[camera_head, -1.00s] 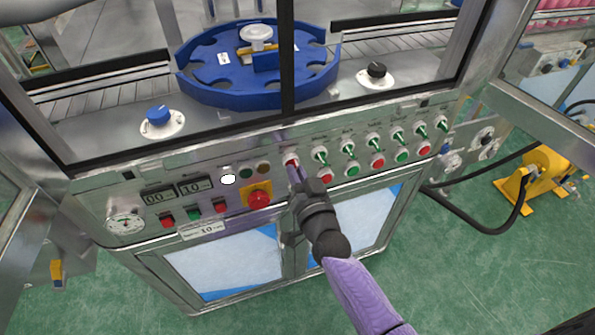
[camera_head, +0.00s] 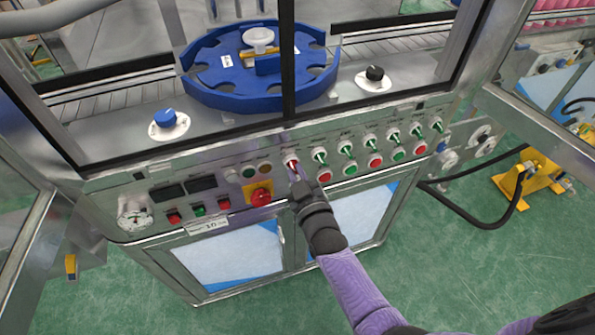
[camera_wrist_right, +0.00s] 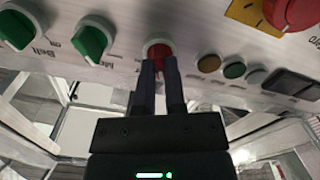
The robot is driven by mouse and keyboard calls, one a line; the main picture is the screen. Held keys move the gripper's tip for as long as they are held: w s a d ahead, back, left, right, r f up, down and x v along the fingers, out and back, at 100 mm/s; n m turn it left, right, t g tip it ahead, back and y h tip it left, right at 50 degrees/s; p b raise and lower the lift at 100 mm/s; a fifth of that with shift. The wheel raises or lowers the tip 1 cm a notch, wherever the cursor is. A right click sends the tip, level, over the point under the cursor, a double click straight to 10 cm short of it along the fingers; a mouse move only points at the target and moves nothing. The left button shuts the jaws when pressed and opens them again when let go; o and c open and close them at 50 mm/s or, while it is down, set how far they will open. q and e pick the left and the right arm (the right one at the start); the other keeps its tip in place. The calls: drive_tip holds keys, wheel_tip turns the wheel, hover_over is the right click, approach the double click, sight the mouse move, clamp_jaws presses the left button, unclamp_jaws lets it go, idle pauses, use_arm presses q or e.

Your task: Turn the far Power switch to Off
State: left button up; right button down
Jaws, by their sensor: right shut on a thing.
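The red Power switch (camera_head: 291,161) sits at the left end of the upper knob row on the machine's front panel (camera_head: 105,207). My right gripper (camera_head: 295,174) reaches it from below and is shut on its knob. In the right wrist view, the two dark fingers (camera_wrist_right: 161,75) lie either side of the red knob (camera_wrist_right: 159,50) inside its pale ring. The fingers hide part of the knob, so its exact angle is hard to tell. The two displays (camera_head: 185,188) on the panel are dark. My left gripper is not in view.
Green knobs (camera_head: 345,149) continue to the right, with red and green buttons (camera_head: 350,170) below. A red emergency stop (camera_head: 261,197) on yellow is left of my gripper. A blue star wheel (camera_head: 225,82) is behind the frame. A yellow stand (camera_head: 530,175) is on the right.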

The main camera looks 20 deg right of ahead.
drive_tip(key=shift+n, duration=0.5)
idle(0.3)
drive_tip(key=c, duration=0.7)
unclamp_jaws()
drive_tip(key=s+p, duration=0.3)
drive_tip(key=s, duration=0.7)
drive_tip(key=shift+d, duration=0.15)
